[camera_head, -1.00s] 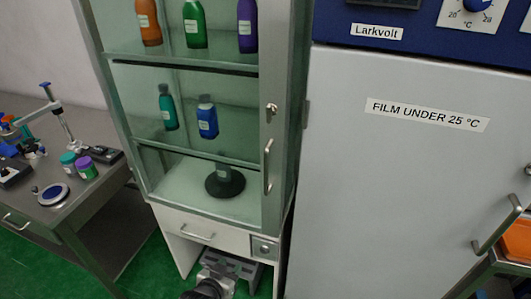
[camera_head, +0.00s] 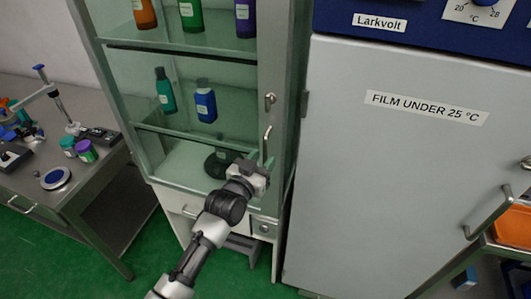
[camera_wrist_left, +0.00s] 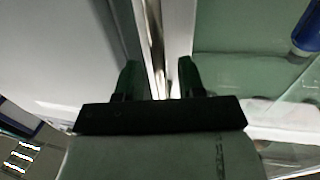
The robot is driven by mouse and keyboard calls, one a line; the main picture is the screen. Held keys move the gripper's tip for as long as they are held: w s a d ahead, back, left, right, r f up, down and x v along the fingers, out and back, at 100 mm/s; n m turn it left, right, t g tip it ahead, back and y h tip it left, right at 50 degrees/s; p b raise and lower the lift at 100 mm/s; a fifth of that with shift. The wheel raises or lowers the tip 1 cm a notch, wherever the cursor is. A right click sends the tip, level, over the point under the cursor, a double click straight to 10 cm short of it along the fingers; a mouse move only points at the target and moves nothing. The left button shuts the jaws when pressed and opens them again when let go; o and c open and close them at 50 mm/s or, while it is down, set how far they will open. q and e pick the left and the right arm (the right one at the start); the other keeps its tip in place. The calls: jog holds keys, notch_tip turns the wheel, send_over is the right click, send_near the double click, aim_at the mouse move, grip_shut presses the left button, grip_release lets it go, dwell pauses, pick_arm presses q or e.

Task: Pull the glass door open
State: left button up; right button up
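The glass door (camera_head: 230,132) of the tall cabinet looks closed, with bottles visible behind it. Its vertical bar handle (camera_head: 267,142) is on the right door frame, below a small latch (camera_head: 270,101). My left gripper (camera_head: 259,162) is at the lower end of the handle and partly covers it. In the left wrist view the left gripper (camera_wrist_left: 158,78) has its two fingers apart, with a narrow metallic strip (camera_wrist_left: 155,45) seen between them, likely the handle or the door frame. I cannot tell whether they touch it. My right gripper is out of view.
A grey fridge-like cabinet (camera_head: 380,180) labelled for film stands close on the right, with its own handle (camera_head: 489,213). A steel table (camera_head: 85,205) with small instruments and jars is on the left. Green floor shows in front.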

pick_arm(q)
jog(key=shift+x, duration=0.95)
jog(key=shift+s, duration=0.1)
grip_shut()
